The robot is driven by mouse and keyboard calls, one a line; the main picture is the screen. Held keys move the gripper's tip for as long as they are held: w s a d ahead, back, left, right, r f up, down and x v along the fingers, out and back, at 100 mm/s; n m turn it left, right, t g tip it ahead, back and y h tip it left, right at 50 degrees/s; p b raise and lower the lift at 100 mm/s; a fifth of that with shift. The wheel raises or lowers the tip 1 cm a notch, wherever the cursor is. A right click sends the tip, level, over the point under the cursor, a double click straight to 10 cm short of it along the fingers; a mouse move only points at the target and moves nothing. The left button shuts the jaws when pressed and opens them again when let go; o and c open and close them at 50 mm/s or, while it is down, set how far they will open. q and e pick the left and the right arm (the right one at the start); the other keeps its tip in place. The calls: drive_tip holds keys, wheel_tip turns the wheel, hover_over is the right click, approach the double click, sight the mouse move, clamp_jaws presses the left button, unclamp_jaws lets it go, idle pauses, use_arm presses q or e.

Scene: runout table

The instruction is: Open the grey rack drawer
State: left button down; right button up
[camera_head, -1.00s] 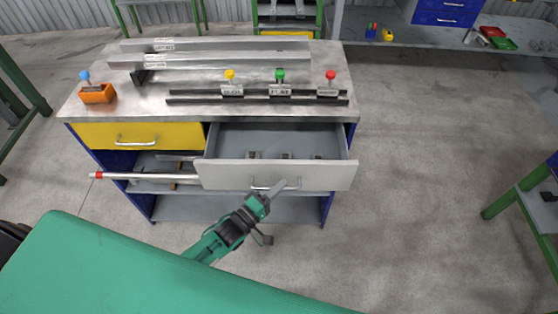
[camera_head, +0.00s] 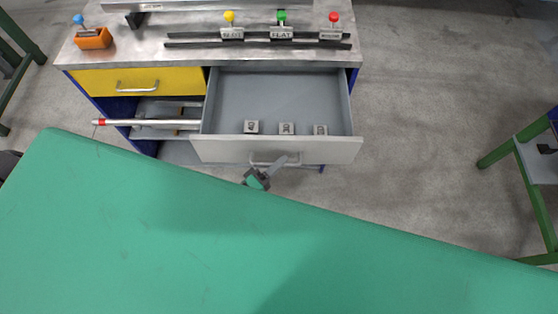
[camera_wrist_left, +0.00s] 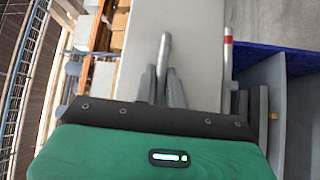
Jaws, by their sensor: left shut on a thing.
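The grey rack drawer (camera_head: 214,151) stands pulled well out of the bench in the head view, its inside visible. Three small metal blocks lie in it near the front: a left one (camera_head: 251,127), a middle one (camera_head: 287,128) and a right one (camera_head: 320,130). My left gripper (camera_head: 284,163) is at the middle of the drawer front, shut on the drawer's bar handle (camera_head: 258,161). In the left wrist view the fingers (camera_wrist_left: 162,86) close around the handle (camera_wrist_left: 164,48) in front of the pale drawer face. My right gripper is not in view.
A yellow drawer (camera_head: 100,83) beside it is shut. A metal rod with a red end (camera_head: 150,122) sticks out below it, left of the grey drawer. The bench top (camera_head: 140,45) holds an orange block (camera_head: 94,39) and dark rails (camera_head: 260,43).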

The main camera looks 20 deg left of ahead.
use_arm(q)
drive_tip(key=c, duration=1.5)
unclamp_jaws()
drive_tip(key=b+v, duration=0.3)
drive_tip(key=v, duration=1.1)
